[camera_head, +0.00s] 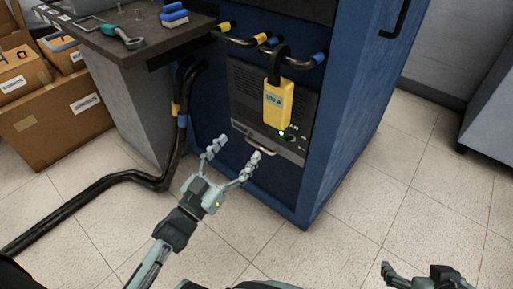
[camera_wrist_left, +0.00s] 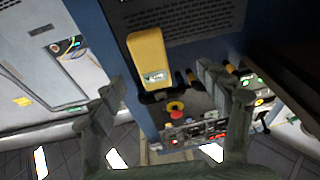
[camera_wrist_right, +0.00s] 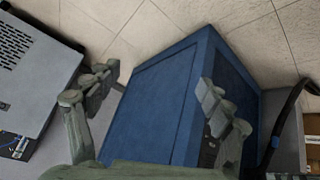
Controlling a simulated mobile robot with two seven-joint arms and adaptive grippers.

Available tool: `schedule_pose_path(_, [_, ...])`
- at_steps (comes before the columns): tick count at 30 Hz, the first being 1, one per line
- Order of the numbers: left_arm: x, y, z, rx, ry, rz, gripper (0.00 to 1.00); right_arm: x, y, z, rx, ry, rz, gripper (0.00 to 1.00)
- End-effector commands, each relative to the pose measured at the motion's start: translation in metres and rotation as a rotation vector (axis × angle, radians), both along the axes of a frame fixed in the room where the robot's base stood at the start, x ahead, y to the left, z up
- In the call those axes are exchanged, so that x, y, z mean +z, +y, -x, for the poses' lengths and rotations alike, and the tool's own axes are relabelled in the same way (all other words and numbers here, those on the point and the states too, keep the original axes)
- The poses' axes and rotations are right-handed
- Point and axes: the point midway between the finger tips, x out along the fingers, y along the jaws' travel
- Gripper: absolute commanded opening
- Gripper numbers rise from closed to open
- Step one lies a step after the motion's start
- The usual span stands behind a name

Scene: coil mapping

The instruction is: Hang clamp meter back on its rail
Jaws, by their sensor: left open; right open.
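The yellow clamp meter (camera_head: 277,105) hangs upright against the front of the blue cabinet. Its black jaw loops up at the dark rail (camera_head: 297,64) with yellow and blue bands; whether the jaw is fully closed around the rail I cannot tell. The meter also shows in the left wrist view (camera_wrist_left: 148,58), beyond the fingers. My left gripper (camera_head: 234,152) is open and empty, below and left of the meter, apart from it. My right gripper (camera_head: 415,272) is open and empty at the bottom right, partly cut off, far from the meter.
The blue cabinet (camera_head: 345,120) has a small handle (camera_head: 254,146) below the meter. A workbench (camera_head: 125,35) with a teal-handled tool (camera_head: 125,38) stands at left, near cardboard boxes (camera_head: 60,120). A black pipe (camera_head: 90,195) runs along the floor.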

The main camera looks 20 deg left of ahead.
Motion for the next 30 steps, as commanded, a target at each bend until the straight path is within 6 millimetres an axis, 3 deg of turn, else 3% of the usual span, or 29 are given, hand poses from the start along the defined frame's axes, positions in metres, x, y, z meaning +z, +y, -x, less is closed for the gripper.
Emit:
schedule_pose_path(8, [0.014,-0.015,0.0,-0.069,-0.072,0.016,0.76,0.008,0.003,-0.001,0.006,-0.024,-0.005,0.8])
schedule_pose_path(26, [0.04,-0.041,-0.078,-0.067,-0.071,0.016,0.76,0.014,0.011,-0.011,0.023,-0.079,-0.023,0.8])
schedule_pose_path(30, [0.046,-0.046,-0.095,-0.066,-0.07,0.015,0.76,0.006,-0.003,0.005,-0.007,0.009,0.006,0.8])
